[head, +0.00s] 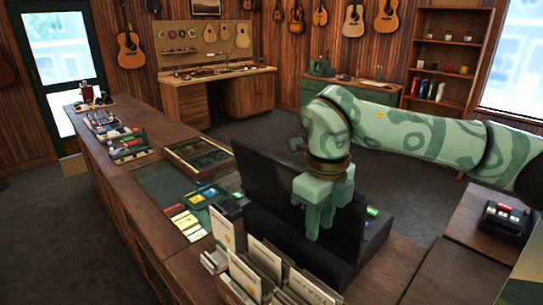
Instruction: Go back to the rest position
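My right arm comes in from the right, pale green with darker swirls. Its gripper (320,218) points down in front of a black upright panel (270,185) on the counter, which looks like a screen. The fingers look close together, but I cannot tell whether they are open or shut, and I see nothing clearly held. The gripper hides part of the panel and what lies behind it. My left gripper is not in view.
The long wooden counter (85,150) carries a framed tray (198,156), small cards and boxes. A rack of paper envelopes (262,272) stands close below the gripper. A black device (508,218) sits at the right. Open floor (395,185) lies behind the counter.

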